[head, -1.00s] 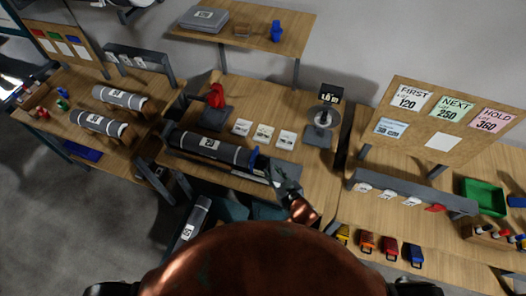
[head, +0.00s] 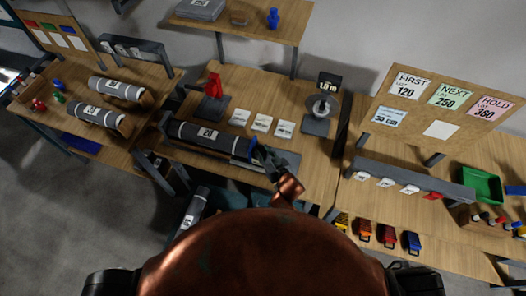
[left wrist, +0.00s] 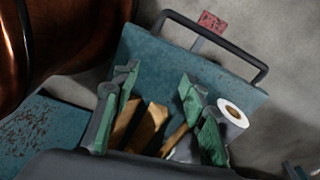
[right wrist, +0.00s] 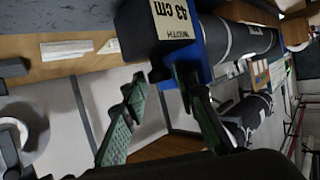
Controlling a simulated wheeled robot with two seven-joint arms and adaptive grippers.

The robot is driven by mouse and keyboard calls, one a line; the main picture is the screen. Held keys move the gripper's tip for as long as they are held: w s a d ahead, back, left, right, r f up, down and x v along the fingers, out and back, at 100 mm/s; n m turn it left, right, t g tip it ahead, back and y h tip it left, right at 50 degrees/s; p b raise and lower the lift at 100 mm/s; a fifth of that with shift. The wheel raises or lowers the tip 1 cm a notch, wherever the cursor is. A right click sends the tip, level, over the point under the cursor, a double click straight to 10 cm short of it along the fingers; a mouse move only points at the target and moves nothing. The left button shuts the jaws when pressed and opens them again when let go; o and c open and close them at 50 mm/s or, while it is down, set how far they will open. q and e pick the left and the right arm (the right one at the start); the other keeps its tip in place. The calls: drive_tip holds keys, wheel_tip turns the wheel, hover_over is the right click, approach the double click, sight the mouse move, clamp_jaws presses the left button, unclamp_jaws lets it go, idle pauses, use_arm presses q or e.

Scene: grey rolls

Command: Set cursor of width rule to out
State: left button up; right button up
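The blue cursor (head: 254,146) is at the right end of the grey roll (head: 207,136) on the middle bench. In the right wrist view the blue cursor (right wrist: 207,45) fills the top centre and bears a cream label reading "WIDTH 43 cm" (right wrist: 175,18). My right gripper (right wrist: 160,75) is open just below it. One fingertip overlaps the cursor's lower edge; I cannot tell whether they touch. In the head view my right gripper (head: 266,153) is beside the cursor. My left gripper (left wrist: 157,82) is open and empty, outside the head view. The rule itself is mostly hidden.
Three cards (head: 260,123) lie behind the roll, with a red device (head: 213,86) and a small "1.0 m" display (head: 328,82) nearby. A teal cart panel (left wrist: 190,65) with a handle, wooden pieces and a white roll (left wrist: 233,112) are near my left gripper.

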clamp_jaws()
use_arm(q)
drive_tip(key=shift+s, duration=0.9)
drive_tip(key=shift+w, duration=0.1)
use_arm(e)
drive_tip(key=shift+s+d+p, duration=0.15)
drive_tip(key=shift+d+p, duration=0.15)
drive_tip(key=shift+d, duration=0.1)
drive_tip(key=s+d+p, duration=0.1)
drive_tip(key=d, duration=0.2)
drive_tip(key=s+d+p, duration=0.1)
drive_tip(key=d+p, duration=0.1)
drive_tip(key=d, duration=0.2)
drive_tip(key=s+d+p, duration=0.1)
drive_tip(key=d, duration=0.3)
drive_tip(key=shift+s+p, duration=0.25)
drive_tip(key=shift+p, duration=0.15)
use_arm(q)
drive_tip(key=r, duration=0.5)
drive_tip(key=shift+w+r, duration=0.15)
drive_tip(key=shift+w, duration=0.15)
use_arm(e)
drive_tip(key=shift+o, duration=0.6)
unclamp_jaws()
